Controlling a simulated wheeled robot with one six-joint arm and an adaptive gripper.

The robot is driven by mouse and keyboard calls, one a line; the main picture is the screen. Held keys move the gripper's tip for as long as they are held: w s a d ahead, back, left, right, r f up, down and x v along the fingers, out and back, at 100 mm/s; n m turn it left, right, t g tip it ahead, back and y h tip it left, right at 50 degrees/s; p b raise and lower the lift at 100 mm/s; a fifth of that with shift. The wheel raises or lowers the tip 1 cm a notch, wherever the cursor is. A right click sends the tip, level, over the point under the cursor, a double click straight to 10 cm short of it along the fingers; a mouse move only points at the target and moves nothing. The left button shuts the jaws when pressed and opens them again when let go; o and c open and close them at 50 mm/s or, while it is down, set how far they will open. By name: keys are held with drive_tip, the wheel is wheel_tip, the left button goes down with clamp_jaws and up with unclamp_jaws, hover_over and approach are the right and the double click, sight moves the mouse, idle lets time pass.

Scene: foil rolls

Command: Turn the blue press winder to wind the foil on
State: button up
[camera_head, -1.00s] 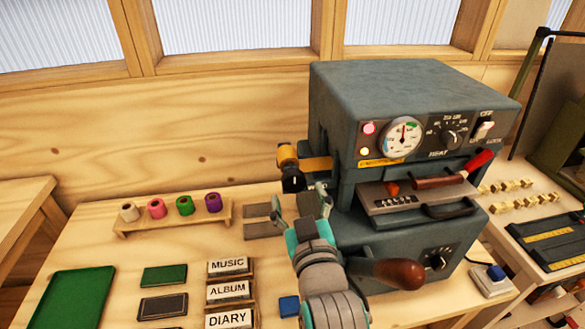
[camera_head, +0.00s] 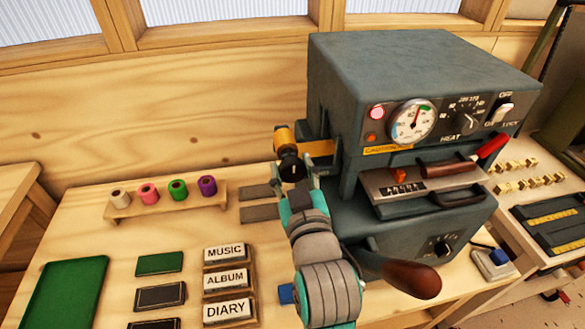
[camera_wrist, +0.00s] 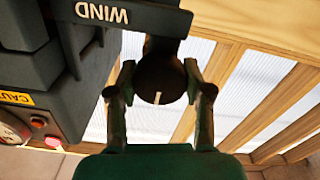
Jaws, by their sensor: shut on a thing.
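The blue-grey press (camera_head: 425,75) stands on the table at right. Its winder is a round black knob (camera_head: 291,169) on the press's left side, below a gold foil roll (camera_head: 283,139). My gripper (camera_head: 298,176) reaches up from below and is shut on the knob. In the wrist view the dark knob (camera_wrist: 160,78) sits between my gripper's two fingers (camera_wrist: 160,90), with a pale mark pointing down the picture. A WIND label (camera_wrist: 101,12) is on the bracket beside it. The fingers hide part of the knob in the head view.
A wooden rack (camera_head: 165,202) with several coloured rolls stands at left. MUSIC (camera_head: 226,252), ALBUM and DIARY blocks lie in front, near dark and green plates. A brown-handled lever (camera_head: 410,278) sticks out close to my arm's right. A green tray (camera_head: 68,290) is at far left.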

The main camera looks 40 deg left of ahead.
drive_tip(key=shift+m, duration=0.3)
drive_tip(key=m, duration=1.4)
drive_tip(key=shift+f+m, duration=0.1)
drive_tip(key=shift+m, duration=2.4)
drive_tip(key=shift+w, duration=0.1)
drive_tip(key=o, duration=1.2)
drive_tip(key=shift+d, duration=0.1)
